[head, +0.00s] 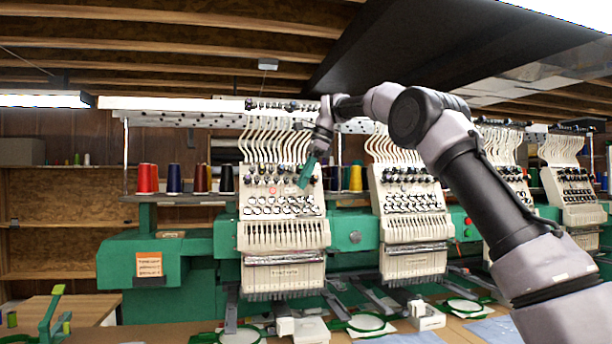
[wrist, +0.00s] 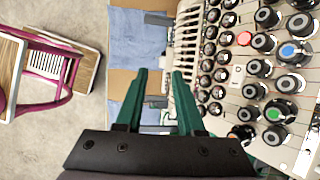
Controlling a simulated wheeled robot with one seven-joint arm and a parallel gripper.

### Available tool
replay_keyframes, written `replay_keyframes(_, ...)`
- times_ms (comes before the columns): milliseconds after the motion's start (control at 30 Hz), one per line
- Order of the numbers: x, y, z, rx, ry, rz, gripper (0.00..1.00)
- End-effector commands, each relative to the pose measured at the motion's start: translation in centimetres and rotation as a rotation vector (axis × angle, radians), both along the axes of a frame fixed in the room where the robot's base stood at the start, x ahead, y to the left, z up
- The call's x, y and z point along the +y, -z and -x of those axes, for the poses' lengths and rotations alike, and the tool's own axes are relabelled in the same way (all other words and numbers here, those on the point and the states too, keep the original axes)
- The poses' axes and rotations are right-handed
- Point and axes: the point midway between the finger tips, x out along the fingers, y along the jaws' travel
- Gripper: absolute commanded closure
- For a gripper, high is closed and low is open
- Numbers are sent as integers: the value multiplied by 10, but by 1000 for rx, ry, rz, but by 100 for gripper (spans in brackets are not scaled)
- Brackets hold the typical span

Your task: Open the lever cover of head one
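Head one, taken as the leftmost embroidery head (head: 283,232), is a cream unit with tension knobs on top, a slotted row below them and a shiny strip lower down. I cannot tell which part is its lever cover. My gripper (head: 304,178) is in front of its knob panel, right of centre. In the wrist view my gripper (wrist: 158,72) shows two green fingers apart, with nothing between them. The knob panel (wrist: 237,72) fills the right side there, beside the fingers. Contact is not visible.
A second head (head: 412,215) stands to the right, with more beyond. Thread cones (head: 148,179) stand on a rack at left. Hoops (head: 366,322) lie on the table below. In the wrist view a pink-framed chair (wrist: 50,65) stands on open floor.

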Motion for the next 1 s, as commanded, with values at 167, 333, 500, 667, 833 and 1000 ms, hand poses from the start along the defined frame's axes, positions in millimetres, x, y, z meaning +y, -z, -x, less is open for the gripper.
replay_keyframes(167,-8,-17,-1,-1,1,1,62)
replay_keyframes(333,-9,-20,0,0,0,0,62)
replay_keyframes(500,-9,-20,0,0,0,0,62)
replay_keyframes(667,-9,-20,0,0,0,0,62)
replay_keyframes(833,-24,-30,8,-39,-28,7,62)
replay_keyframes(1000,-73,-52,40,-165,-130,39,62)
